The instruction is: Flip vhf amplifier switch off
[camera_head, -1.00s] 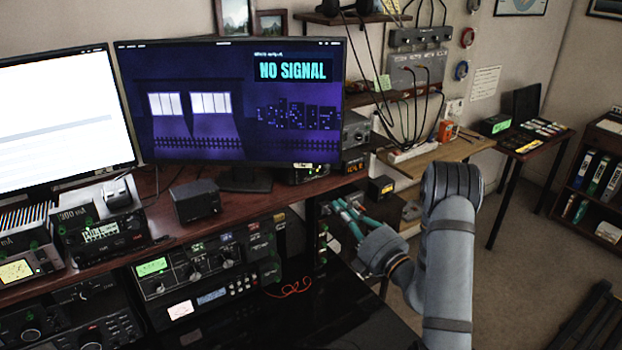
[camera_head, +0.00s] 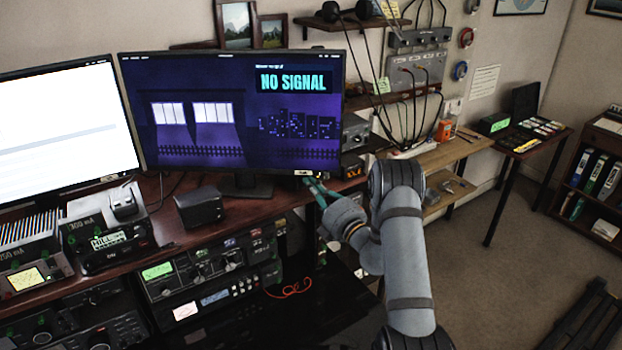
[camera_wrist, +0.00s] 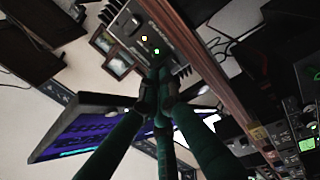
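My gripper (camera_head: 316,187) reaches toward the desk's right end, just below the right corner of the dark monitor.
The dark monitor (camera_head: 235,110) stands close to the left of my gripper. The desk edge (camera_head: 240,212) runs below it, with stacked radio gear (camera_head: 210,270) underneath. A small wooden shelf (camera_head: 445,155) is on the right.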

